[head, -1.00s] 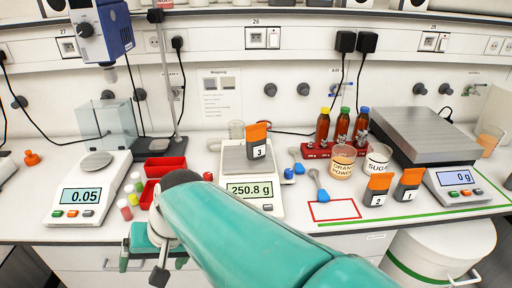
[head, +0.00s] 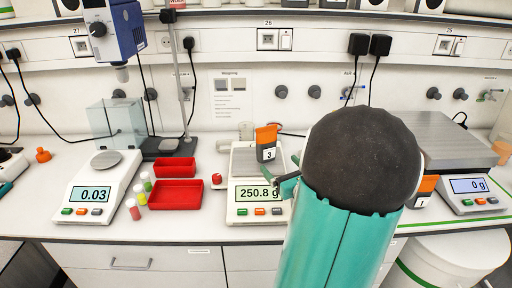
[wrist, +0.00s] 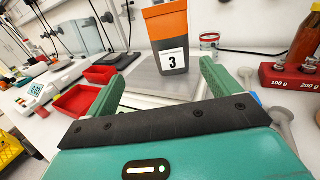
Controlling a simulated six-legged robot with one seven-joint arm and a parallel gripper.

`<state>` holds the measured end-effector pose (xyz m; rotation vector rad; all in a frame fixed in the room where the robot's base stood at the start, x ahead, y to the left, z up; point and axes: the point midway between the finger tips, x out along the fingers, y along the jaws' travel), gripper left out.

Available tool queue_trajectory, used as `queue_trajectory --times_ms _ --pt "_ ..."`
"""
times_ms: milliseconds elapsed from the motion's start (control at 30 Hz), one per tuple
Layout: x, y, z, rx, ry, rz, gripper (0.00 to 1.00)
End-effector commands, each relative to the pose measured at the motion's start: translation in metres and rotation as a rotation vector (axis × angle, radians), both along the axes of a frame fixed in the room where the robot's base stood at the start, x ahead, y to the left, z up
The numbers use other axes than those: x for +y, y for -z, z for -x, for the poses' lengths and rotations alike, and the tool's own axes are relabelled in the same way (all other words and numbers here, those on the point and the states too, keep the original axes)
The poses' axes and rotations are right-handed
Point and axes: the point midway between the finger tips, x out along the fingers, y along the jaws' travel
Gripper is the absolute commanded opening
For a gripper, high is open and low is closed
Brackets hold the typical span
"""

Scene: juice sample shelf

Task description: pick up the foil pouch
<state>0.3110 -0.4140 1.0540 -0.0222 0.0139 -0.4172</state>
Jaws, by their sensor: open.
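The foil pouch numbered 3 (head: 266,143), dark grey with an orange top, stands upright on the pan of the middle scale (head: 243,211). The scale reads 250.8 g. In the wrist view the pouch (wrist: 167,40) stands just beyond the fingers, a little right of centre. My gripper (wrist: 160,78) is open and empty, its two green fingers spread over the near part of the pan. In the head view my gripper (head: 284,182) shows only in part, at the right front of that scale; my arm hides the rest.
Red trays (head: 177,194) and small vials lie left of the middle scale. A second scale (head: 92,192) stands farther left. At right, another orange-topped pouch (head: 424,189) is partly behind my arm, beside a large scale (head: 470,187).

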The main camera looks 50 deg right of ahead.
Motion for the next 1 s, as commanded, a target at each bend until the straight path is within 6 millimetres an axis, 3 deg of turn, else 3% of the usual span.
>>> queue_trajectory --times_ms 133,500,733,1000 --pt "-0.016 0.003 0.0 -0.022 0.044 -0.022 0.89" --pt "-0.045 0.002 -0.061 -0.021 0.04 -0.02 0.89" --pt "-0.053 0.002 -0.077 -0.021 0.04 -0.02 0.89" --pt "-0.071 0.004 -0.111 -0.02 0.04 -0.02 0.89"
